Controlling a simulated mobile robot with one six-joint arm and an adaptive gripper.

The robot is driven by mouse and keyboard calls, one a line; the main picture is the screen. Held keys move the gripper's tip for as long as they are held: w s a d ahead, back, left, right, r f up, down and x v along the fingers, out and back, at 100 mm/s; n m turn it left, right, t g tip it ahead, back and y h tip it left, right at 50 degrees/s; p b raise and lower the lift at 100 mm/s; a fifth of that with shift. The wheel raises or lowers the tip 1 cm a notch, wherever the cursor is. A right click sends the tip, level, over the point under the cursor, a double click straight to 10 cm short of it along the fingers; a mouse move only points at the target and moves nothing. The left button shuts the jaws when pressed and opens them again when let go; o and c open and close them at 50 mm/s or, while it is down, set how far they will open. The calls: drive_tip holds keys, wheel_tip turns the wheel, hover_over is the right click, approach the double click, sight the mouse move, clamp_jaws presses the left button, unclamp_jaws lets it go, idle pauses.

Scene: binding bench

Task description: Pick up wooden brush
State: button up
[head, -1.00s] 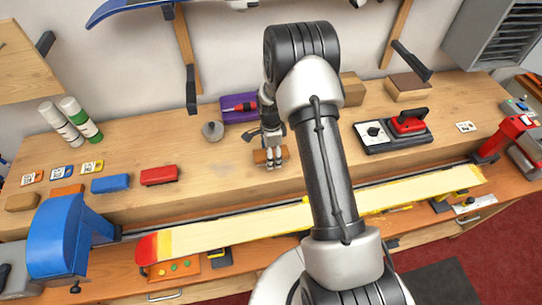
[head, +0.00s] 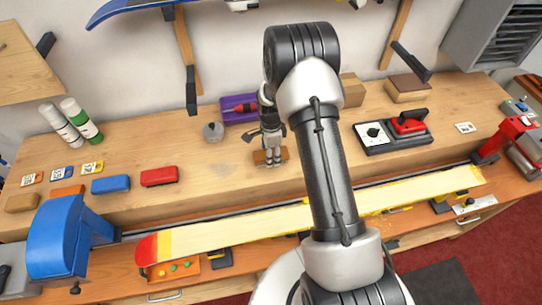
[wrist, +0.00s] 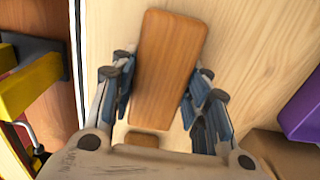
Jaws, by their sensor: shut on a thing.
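The wooden brush (head: 262,157) is a small brown block on the bench, in the middle of the head view. My gripper (head: 271,160) reaches down over it from above. In the wrist view, the brush (wrist: 168,68) runs lengthwise between the two fingers of my gripper (wrist: 160,92), which are closed against its sides. Its underside is hidden, and I cannot tell whether it is clear of the bench top.
A grey round object (head: 213,131) and a purple tray (head: 238,108) with a red-handled tool stand behind. A red block (head: 160,176) lies to the left. A ski (head: 235,232) runs along the front. A red iron (head: 408,123) sits right.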

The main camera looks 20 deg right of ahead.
drive_tip(key=shift+r, duration=0.1)
wheel_tip(320, 180, up, 20)
drive_tip(key=p, duration=0.2)
idle(0.3)
drive_tip(key=o, duration=0.6)
drive_tip(key=shift+c, duration=0.2)
drive_tip(key=c, duration=0.4)
drive_tip(key=shift+o, duration=0.2)
